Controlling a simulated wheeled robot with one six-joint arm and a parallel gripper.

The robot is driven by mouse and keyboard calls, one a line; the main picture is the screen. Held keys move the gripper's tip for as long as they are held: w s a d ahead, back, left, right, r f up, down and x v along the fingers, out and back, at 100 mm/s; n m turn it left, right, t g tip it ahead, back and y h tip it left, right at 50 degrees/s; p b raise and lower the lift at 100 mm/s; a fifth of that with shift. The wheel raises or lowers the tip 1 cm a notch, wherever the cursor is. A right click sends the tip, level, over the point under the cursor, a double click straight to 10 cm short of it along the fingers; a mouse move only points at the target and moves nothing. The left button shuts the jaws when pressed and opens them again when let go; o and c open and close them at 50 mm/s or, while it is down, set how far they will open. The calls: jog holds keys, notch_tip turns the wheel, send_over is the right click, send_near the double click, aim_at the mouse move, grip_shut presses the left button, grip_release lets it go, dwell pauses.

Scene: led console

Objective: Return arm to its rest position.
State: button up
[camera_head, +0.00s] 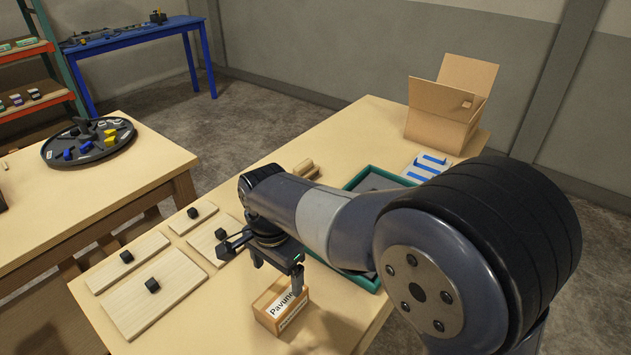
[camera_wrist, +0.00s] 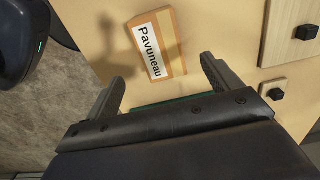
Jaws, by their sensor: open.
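My gripper (camera_head: 277,268) is open and empty above the table, just to the upper left of a small wooden box labelled "Pavuneau" (camera_head: 281,303) in the head view. In the wrist view, the two fingers of my gripper (camera_wrist: 158,88) stand well apart with nothing between them. The labelled box also shows in the wrist view (camera_wrist: 175,60), beyond the fingertips. My arm (camera_head: 330,215) reaches from the right foreground across the table. It hides part of the tabletop and a green-rimmed tray (camera_head: 352,180).
Several wooden boards with black knobs (camera_head: 160,292) lie at the table's left. An open cardboard box (camera_head: 440,128) and a panel with blue strips (camera_head: 425,168) stand at the far end. A second table (camera_head: 150,165) holds a round black tray (camera_head: 62,161).

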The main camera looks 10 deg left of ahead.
aim_at(280, 296)
notch_tip(280, 296, down, 11)
jog(key=shift+f, duration=0.2)
jog(key=shift+r, duration=1.85)
